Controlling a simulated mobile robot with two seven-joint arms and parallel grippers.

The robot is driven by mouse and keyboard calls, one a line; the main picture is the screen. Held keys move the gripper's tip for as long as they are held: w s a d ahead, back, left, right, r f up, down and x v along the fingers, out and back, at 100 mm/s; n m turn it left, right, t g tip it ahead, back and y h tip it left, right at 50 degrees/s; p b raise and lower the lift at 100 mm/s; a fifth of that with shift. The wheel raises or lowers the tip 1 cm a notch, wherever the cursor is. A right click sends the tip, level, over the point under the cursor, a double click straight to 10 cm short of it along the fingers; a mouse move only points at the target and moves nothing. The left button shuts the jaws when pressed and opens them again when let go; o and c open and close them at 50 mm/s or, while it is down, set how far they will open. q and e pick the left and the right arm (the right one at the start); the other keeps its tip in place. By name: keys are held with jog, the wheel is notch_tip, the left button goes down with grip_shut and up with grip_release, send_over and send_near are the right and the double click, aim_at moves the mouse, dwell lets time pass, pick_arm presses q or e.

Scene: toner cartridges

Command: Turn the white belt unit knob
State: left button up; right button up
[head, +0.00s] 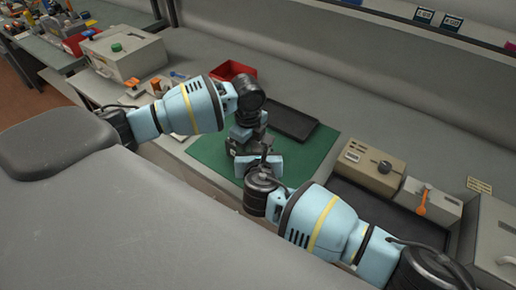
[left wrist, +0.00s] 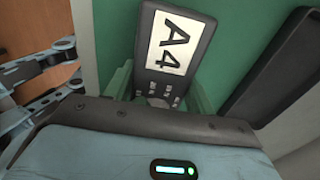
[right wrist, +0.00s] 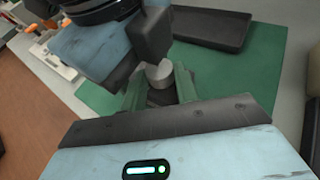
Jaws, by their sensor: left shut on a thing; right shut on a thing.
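A dark, flat unit with a white "A4" label (left wrist: 171,45) fills the middle of the left wrist view. My left gripper (left wrist: 158,94) is shut on its near end, with a green finger on each side. In the right wrist view a short pale cylinder, seemingly the white knob (right wrist: 159,72), lies between the green fingers of my right gripper (right wrist: 158,90), which is shut on it. In the head view my right gripper (head: 262,163) is close in front of my left gripper (head: 247,135), over the green mat (head: 212,154). The grippers hide the unit and knob there.
An empty black tray (head: 292,122) lies behind the grippers, beside a red bin (head: 232,70). A beige box with a dark knob (head: 370,167) and a box with an orange lever (head: 430,203) stand at right. A beige machine (head: 125,52) stands back left.

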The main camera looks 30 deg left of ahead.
jog(key=o, duration=0.7)
jog(key=n+g+y, duration=0.2)
jog(key=n, duration=0.1)
jog(key=n+g+y, duration=0.1)
jog(key=shift+w+d+y, duration=0.4)
jog(key=shift+s+d+r+n+g, duration=0.1)
jog(key=shift+s+d+n+g, duration=0.15)
jog(key=shift+n+g, duration=0.2)
jog(key=v, duration=1.1)
jog(key=shift+s+d+f+t+y, duration=0.1)
jog(key=shift+d+f+t+y, duration=0.1)
jog(key=shift+f+t+y, duration=0.4)
jog(key=shift+s+d+f+t+y, duration=0.1)
jog(key=shift+d+f+t+y, duration=0.1)
jog(key=shift+f+y, duration=0.7)
jog(key=shift+s+d+f+t+y, duration=0.15)
jog(key=shift+f+t+y, duration=0.3)
jog(key=shift+f, duration=0.45)
jog(key=shift+w, duration=0.1)
